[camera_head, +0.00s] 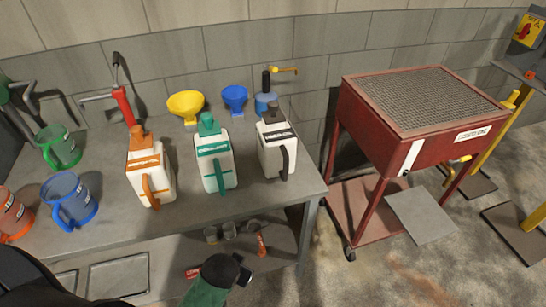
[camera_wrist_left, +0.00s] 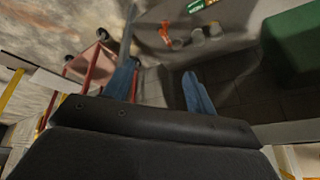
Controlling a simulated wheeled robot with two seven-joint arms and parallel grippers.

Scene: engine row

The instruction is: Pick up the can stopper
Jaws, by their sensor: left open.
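I cannot tell surely which piece is the can stopper. On the bench stand a white can with an orange cap (camera_head: 137,139), one with a green cap (camera_head: 207,123) and one with a dark cap (camera_head: 271,112). Low at the front is a green body (camera_head: 206,292) with a dark rounded top (camera_head: 219,269). My left gripper (camera_wrist_left: 160,70) is open, with nothing between its blue fingers, above the floor and lower shelf in the left wrist view. Its fingers do not show in the head view. My right gripper is not in view.
The grey bench (camera_head: 240,200) also holds a yellow funnel (camera_head: 186,105), a blue funnel (camera_head: 235,97) and coloured jugs. Small cups (camera_head: 229,230) and an orange-red tool (camera_head: 262,243) lie on the lower shelf. A red cart (camera_head: 370,140) stands right.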

